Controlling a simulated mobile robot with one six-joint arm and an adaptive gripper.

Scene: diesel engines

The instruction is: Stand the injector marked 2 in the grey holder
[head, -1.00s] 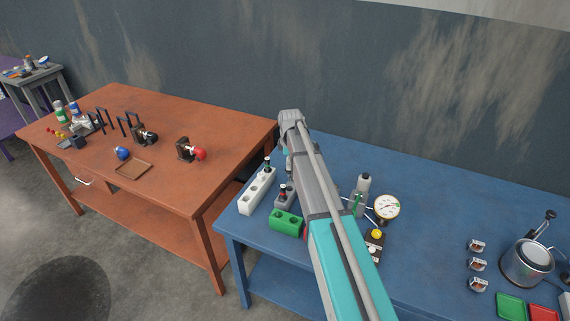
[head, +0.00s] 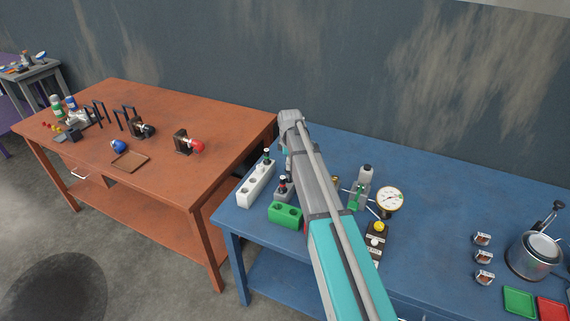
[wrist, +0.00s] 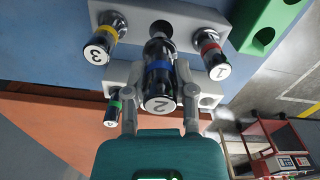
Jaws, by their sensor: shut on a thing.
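The injector marked 2 (wrist: 158,77), with a blue band, is between the two fingers of my gripper (wrist: 158,97), which is shut on it. The grey holder (wrist: 188,13) lies beyond it in the wrist view. The injector marked 3 (wrist: 104,40), yellow band, and the one marked 1 (wrist: 212,52), red band, stand at its two ends. Injector 2 lines up with the middle of the holder and its cap looks nearer the camera. I cannot tell whether its tip is in a hole. In the head view the holder (head: 282,195) is partly hidden by my arm, and my gripper is hidden.
A white block (head: 249,194) with several holes stands left of the grey holder, with a green-banded injector (wrist: 113,108) in it. A green block (head: 286,216) is in front.

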